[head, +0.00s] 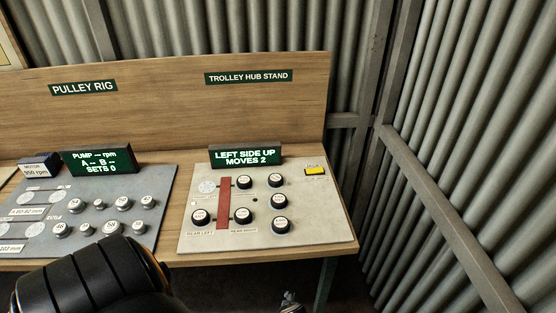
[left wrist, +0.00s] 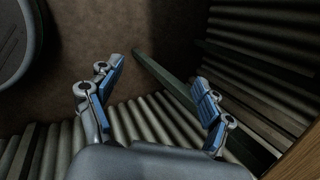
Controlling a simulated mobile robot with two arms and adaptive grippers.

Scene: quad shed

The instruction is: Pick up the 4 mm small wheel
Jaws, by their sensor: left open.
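Several small dark wheels with pale, labelled faces stand on the light trolley hub stand board (head: 310,215) in the head view. One is at the upper middle (head: 275,180), one at the lower right (head: 281,225), one at the lower left (head: 201,216). Their labels are too small to read, so I cannot tell which is the 4 mm one. My left gripper (left wrist: 157,82) is open and empty in the left wrist view, over floor and corrugated wall, with no wheel between its fingers. My right gripper is not identifiable in either view.
A red bar (head: 224,203) stands among the wheels. A display (head: 245,156) reads "LEFT SIDE UP MOVES 2". A yellow item (head: 315,170) sits at the board's back right. The pulley rig board (head: 150,180) is to the left. Corrugated wall (head: 480,130) closes the right side.

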